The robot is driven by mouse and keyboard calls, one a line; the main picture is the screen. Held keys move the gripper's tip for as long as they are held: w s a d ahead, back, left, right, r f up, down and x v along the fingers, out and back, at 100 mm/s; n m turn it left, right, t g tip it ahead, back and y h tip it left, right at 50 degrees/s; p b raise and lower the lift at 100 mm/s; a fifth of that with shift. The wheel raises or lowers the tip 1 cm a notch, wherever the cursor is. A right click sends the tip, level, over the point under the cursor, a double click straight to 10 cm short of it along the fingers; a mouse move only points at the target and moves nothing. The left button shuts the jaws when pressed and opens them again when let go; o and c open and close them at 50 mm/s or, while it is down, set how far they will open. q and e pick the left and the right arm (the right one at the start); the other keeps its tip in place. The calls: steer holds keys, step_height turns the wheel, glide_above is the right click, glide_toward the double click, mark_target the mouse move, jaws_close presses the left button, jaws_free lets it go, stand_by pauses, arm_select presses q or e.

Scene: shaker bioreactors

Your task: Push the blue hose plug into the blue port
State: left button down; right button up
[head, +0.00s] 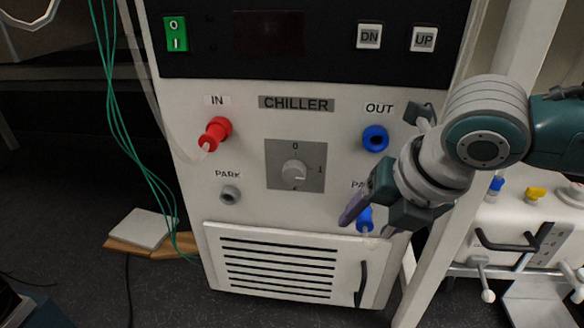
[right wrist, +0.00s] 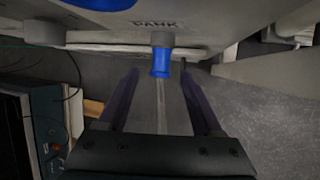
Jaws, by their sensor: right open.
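The blue hose plug (head: 365,219) sits at the right-hand park holder, low on the right of the chiller front, with a pale hose hanging from it. It also shows in the right wrist view (right wrist: 160,63), seated in a grey park socket (right wrist: 161,40). The blue port (head: 375,138), labelled OUT, is above it and looks empty. It shows in part at the top of the right wrist view (right wrist: 100,3). My right gripper (head: 355,213) is open beside the plug. In its wrist view the fingers stand apart, either side of the hose line, short of the plug. My left gripper is not in view.
A red plug (head: 216,133) is in the IN port at left, with an empty grey park socket (head: 230,194) below. A dial (head: 295,170) sits mid-panel. A vent door with a black handle (head: 362,283) lies below. A white frame post (head: 463,165) stands at right.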

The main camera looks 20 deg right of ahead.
steer(key=shift+w, duration=0.1)
steer(key=shift+c, duration=0.8)
jaws_close()
steer(key=shift+s+a+p, duration=0.35)
steer(key=shift+s+p, duration=0.3)
steer(key=shift+p, duration=0.25)
steer(key=shift+s, duration=0.1)
